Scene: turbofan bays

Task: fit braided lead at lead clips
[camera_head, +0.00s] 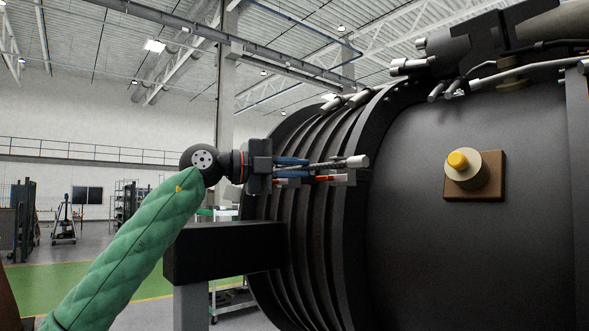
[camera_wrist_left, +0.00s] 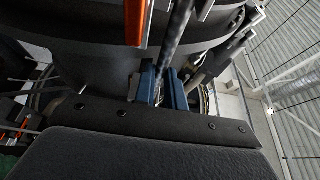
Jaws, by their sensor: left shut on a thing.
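My left gripper (camera_head: 292,168) comes in from the left on a green-sleeved arm and stands beside the ribbed side of the dark engine casing (camera_head: 400,230). Its blue fingers are shut on the grey braided lead (camera_head: 328,165), which ends in a pale cylindrical end piece (camera_head: 357,161) pointing right. In the left wrist view the lead (camera_wrist_left: 178,38) runs up from between the blue fingers (camera_wrist_left: 162,86). An orange strip (camera_wrist_left: 135,22) lies beside it there. I cannot make out the lead clips for certain. My right gripper is out of view.
A brown block with a round fitting and yellow cap (camera_head: 468,170) sits on the casing at right. Pipes and silver fittings (camera_head: 450,85) run along the casing's top. A thick dark beam (camera_head: 225,252) stands below my gripper. Open hall floor (camera_head: 110,270) lies at left.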

